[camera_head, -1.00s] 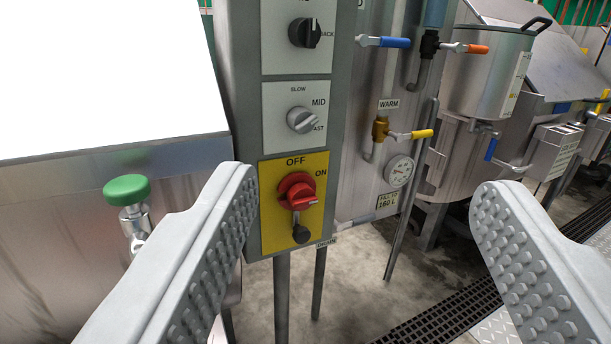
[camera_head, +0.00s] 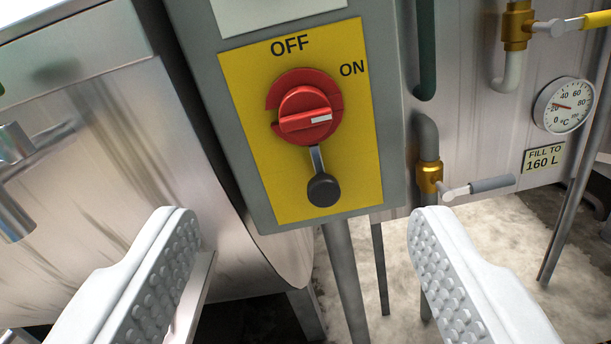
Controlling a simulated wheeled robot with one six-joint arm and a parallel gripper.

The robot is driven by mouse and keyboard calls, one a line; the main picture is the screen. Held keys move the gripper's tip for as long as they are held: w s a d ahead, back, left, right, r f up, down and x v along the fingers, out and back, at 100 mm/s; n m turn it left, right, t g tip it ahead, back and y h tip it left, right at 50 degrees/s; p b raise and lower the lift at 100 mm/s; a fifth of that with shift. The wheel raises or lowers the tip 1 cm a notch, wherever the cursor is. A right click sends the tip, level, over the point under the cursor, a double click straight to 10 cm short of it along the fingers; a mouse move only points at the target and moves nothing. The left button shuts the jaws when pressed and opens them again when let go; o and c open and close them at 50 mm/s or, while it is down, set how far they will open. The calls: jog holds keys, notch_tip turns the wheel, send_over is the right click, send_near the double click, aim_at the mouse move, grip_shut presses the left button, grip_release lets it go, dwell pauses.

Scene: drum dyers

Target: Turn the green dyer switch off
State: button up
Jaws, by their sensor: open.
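The dyer switch is a red rotary knob (camera_head: 306,112) on a yellow plate (camera_head: 240,100) fixed to a grey control box. OFF is printed above the knob and ON to its upper right. The knob's white mark points right, toward the ON side. A short metal lever with a black ball end (camera_head: 323,190) hangs below the knob. My gripper (camera_head: 303,218) is open and empty, its studded fingers spread to the lower left and lower right of the switch. In the picture the black ball lies above and between the fingertips; neither finger appears to touch it.
A steel vessel (camera_head: 110,150) stands close on the left. On the right are a brass valve with a grey handle (camera_head: 492,184), a yellow-handled valve (camera_head: 516,25) and a temperature dial (camera_head: 564,105). Posts (camera_head: 346,280) stand below the box.

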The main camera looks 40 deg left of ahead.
jog(key=f, duration=0.2)
send_near(307, 119)
jog(key=shift+y, duration=0.3)
jog(key=x, duration=1)
jog(key=shift+w+d+f, duration=0.1)
jog(key=shift+f, duration=0.05)
jog(key=shift+c, duration=0.2)
jog(key=c, duration=0.9)
